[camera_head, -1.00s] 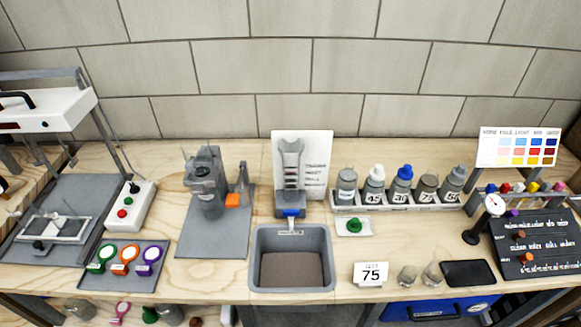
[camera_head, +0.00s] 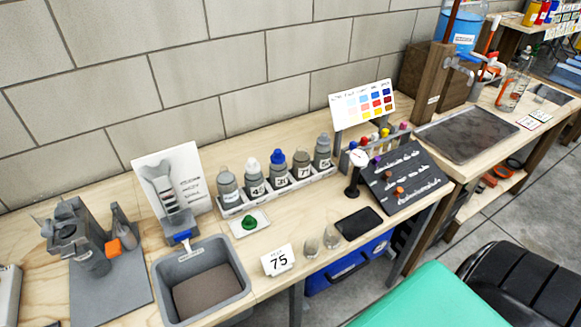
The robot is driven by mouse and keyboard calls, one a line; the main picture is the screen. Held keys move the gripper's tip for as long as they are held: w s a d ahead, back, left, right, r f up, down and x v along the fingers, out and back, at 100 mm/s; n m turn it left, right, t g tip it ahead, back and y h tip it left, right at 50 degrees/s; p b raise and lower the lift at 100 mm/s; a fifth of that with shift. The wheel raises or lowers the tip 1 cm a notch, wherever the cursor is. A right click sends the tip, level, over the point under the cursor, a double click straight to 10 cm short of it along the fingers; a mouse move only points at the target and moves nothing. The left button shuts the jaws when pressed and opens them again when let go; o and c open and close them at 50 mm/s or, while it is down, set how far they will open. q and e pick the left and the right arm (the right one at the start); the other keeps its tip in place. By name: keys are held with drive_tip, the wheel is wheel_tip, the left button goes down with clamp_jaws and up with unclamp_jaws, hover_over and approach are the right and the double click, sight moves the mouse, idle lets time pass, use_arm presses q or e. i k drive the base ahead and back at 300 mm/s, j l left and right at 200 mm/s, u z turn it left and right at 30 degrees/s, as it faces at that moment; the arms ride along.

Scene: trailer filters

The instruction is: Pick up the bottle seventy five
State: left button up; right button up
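Several grey bottles stand upright in a row in a white rack (camera_head: 236,209) at the back of the wooden bench. The nearest bottle (camera_head: 229,189) has a grey cap. To its right are a bottle with a white cap (camera_head: 254,182) and one with a blue cap (camera_head: 278,172). A grey bottle (camera_head: 302,169) right of the blue-capped one has a label that seems to start with 7, too small to read fully. The last bottle (camera_head: 322,153) stands at the rack's right end. A white card reading 75 (camera_head: 279,260) stands in front. Neither gripper is in view.
A grey bin (camera_head: 238,259) stands left of the card.

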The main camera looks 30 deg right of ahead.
sight(300, 159)
drive_tip(key=k+l+z, duration=0.1)
drive_tip(key=l, duration=0.2)
drive_tip(key=k+l+z, duration=0.15)
drive_tip(key=l, duration=0.15)
drive_tip(key=k+l+z, duration=0.1)
drive_tip(key=l, duration=0.25)
drive_tip(key=k+l+z, duration=0.15)
drive_tip(key=l, duration=0.15)
